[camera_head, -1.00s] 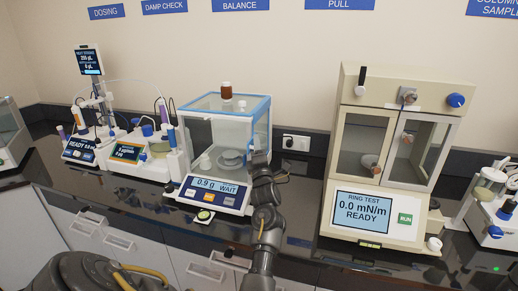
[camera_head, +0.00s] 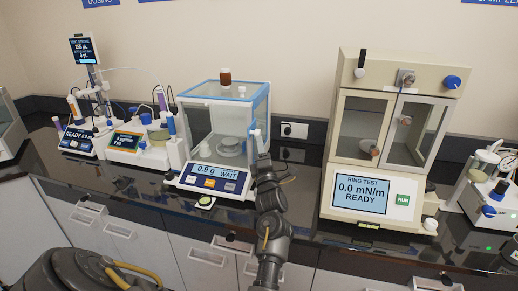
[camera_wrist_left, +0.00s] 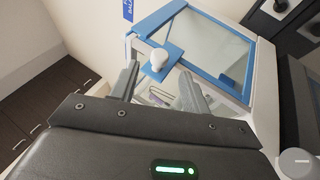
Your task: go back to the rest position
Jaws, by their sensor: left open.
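My left gripper (camera_head: 262,160) is at the right side of the glass-walled balance (camera_head: 213,196), its arm coming up from the bottom of the head view. In the left wrist view the left gripper (camera_wrist_left: 160,88) is open, with two grey fingers apart and nothing held. A white knob (camera_wrist_left: 157,60) on the balance's blue-edged part shows just beyond and between the fingertips; I cannot tell whether they touch it. The balance display reads 0.9 g WAIT. A dish (camera_head: 230,146) sits inside its chamber. My right gripper is not in view.
A brown bottle (camera_head: 225,77) stands on the balance's top. The ring test cabinet (camera_head: 340,215) stands to the right and reads READY. Dosing devices (camera_head: 125,142) stand to the left. Dark bare counter (camera_head: 290,205) lies between balance and cabinet.

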